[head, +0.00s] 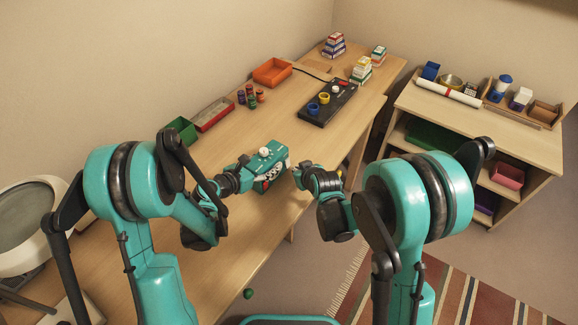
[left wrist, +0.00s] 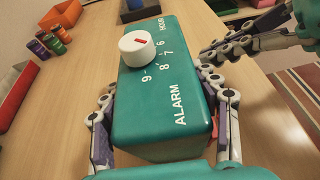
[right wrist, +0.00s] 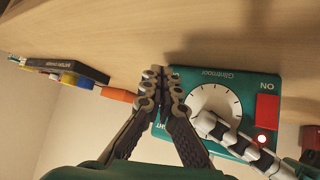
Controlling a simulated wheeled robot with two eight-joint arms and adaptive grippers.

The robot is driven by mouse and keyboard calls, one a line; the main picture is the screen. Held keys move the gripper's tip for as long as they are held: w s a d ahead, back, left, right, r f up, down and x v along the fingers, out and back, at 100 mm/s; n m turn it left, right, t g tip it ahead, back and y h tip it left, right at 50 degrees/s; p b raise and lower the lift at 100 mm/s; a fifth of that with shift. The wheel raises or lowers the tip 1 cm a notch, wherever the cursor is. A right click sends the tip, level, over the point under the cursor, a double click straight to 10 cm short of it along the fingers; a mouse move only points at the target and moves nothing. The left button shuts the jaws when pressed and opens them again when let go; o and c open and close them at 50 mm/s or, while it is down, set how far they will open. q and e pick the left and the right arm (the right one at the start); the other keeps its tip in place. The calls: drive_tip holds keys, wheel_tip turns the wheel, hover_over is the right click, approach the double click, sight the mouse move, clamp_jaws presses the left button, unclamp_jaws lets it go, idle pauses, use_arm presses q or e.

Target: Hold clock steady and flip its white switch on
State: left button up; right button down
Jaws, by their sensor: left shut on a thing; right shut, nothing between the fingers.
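The teal clock (head: 272,168) is held just above the desk by my left gripper (head: 250,176). In the left wrist view the fingers lie on both sides of the clock (left wrist: 165,95). Its top has a white round knob (left wrist: 138,47) with a red mark, beside printed numbers, ALARM and HOUR. In the right wrist view its face shows a white dial (right wrist: 212,100), a red rectangular part (right wrist: 267,111) near ON, and a glowing small light (right wrist: 262,138). A left finger covers part of the face. My right gripper (right wrist: 161,73) is shut and empty, close beside the clock. I cannot make out a white switch.
A black panel (head: 318,113) with blue and yellow round parts lies behind on the desk. Orange (head: 272,71), red (head: 213,114) and green (head: 181,130) trays and small cans (head: 250,97) stand along the wall. A shelf (head: 480,120) stands at the right, beyond a floor gap.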

idle(0.6)
drive_tip(key=shift+w+a+f, duration=0.1)
drive_tip(key=shift+w+a, duration=0.15)
drive_tip(key=shift+a, duration=0.1)
drive_tip(key=shift+w+a, duration=0.2)
drive_tip(key=shift+a, duration=0.05)
idle(0.6)
drive_tip(key=shift+s+d, duration=0.1)
drive_tip(key=shift+d, duration=0.05)
drive_tip(key=shift+s+d, duration=0.35)
drive_tip(key=shift+d, duration=0.15)
drive_tip(key=shift+s+d+r, duration=0.2)
drive_tip(key=shift+s+d, duration=0.55)
drive_tip(key=shift+d, duration=0.3)
drive_tip(key=shift+s+d+r, duration=0.15)
drive_tip(key=shift+s+d, duration=0.55)
drive_tip(key=shift+d, duration=0.3)
